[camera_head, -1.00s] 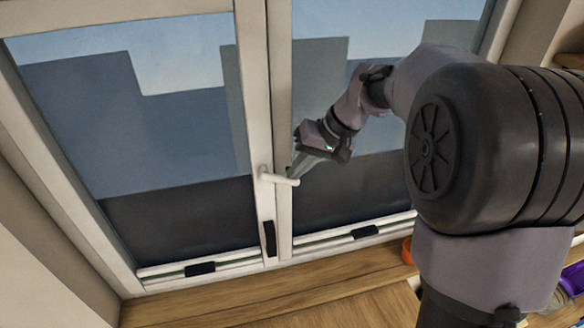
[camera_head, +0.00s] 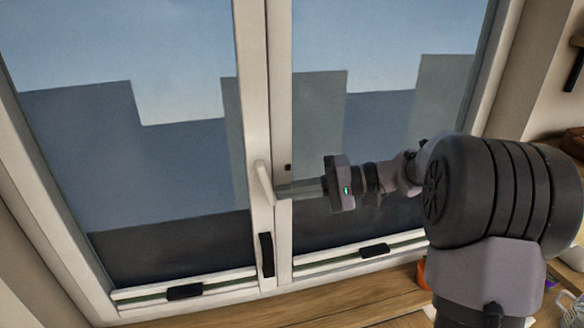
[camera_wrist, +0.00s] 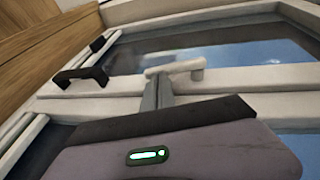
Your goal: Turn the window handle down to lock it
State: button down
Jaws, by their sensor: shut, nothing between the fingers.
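The white window handle (camera_head: 264,184) is on the middle upright of the window frame. It points mostly down, with its free end tilted a little to the right in the head view. My gripper (camera_head: 280,191) is shut and empty, its fingertips against or very close to the right side of the handle's lower part. In the wrist view the handle (camera_wrist: 178,68) lies across the tips of my fingers (camera_wrist: 157,88). The exact contact is too small to tell.
A black pull (camera_head: 266,254) sits lower on the same upright. Black catches (camera_head: 185,291) (camera_head: 373,251) are on the bottom rails. A wooden sill (camera_head: 330,305) runs below, with an orange object (camera_head: 421,275) at the right. The glass left of the handle is clear of obstacles.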

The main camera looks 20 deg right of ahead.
jog(key=shift+a+f+b, duration=0.45)
jog(key=shift+a+b, duration=0.15)
jog(key=shift+b, duration=0.45)
